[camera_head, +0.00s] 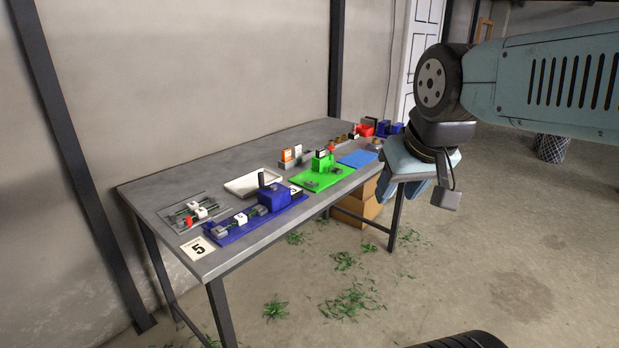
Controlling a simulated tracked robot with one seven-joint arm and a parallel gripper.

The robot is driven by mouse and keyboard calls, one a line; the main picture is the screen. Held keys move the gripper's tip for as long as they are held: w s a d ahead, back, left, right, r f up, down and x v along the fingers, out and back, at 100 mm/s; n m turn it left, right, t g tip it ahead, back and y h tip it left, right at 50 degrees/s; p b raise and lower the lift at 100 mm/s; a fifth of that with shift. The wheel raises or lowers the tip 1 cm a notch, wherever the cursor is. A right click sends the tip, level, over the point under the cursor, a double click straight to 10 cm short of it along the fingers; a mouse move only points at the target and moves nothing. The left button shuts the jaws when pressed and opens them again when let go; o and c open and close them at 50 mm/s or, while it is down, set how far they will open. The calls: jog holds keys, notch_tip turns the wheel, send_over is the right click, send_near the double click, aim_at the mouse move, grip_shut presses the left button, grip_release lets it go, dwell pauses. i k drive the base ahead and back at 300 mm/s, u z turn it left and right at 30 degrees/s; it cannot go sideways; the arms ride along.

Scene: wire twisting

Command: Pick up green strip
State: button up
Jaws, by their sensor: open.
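My gripper (410,190) hangs at the right of the picture, off the table's right end, with its light-blue fingers apart and nothing seen between them. A thin dark green strip (258,211) shows on the blue fixture (232,233) near the table's front edge. Other thin greenish pieces lie with the red and white blocks (194,211) at the table's left end. They are too small to tell which is the green strip. My gripper is well apart from all of these.
The grey table (160,187) stands along the wall. It bears a white tray (251,183), a bright green fixture (318,178), a blue plate (357,158), red and blue items at the far end and a card marked 5 (197,248). Cardboard boxes (357,209) stand underneath. Floor on the right is mostly clear.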

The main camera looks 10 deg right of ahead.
aim_at(241, 219)
jog(key=z, duration=0.15)
jog(key=i, duration=0.9)
jog(key=u, duration=0.05)
